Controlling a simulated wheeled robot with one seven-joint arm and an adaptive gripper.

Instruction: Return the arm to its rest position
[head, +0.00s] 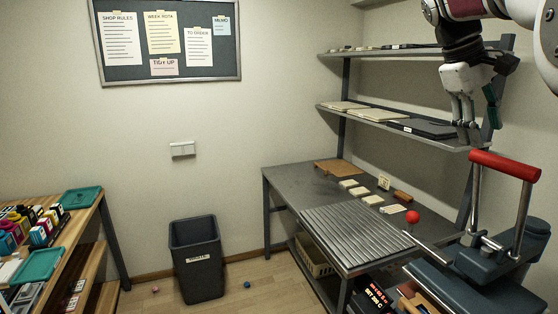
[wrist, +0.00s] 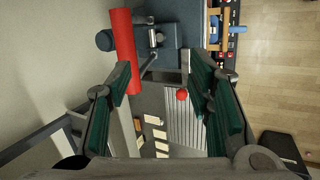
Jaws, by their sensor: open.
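My gripper (head: 466,118) hangs at the upper right of the head view, in front of the wall shelves and above the press's red handle. In the wrist view its two green-padded fingers (wrist: 160,105) are spread apart with nothing between them. The mug press (head: 480,275) stands at the lower right, with its red bar handle (head: 505,165) raised and a red ball knob (head: 412,217) on a thin lever. The handle (wrist: 124,50) and the knob (wrist: 182,94) also show in the wrist view, below the gripper and apart from it.
A grey bench (head: 285,183) holds a ribbed rack (head: 355,238), several pale tiles and a brown board (head: 340,167). Shelves (head: 380,118) are on the wall behind my gripper. A dark bin (head: 197,262) stands on the floor. A wooden table (head: 75,225) with green trays is at left.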

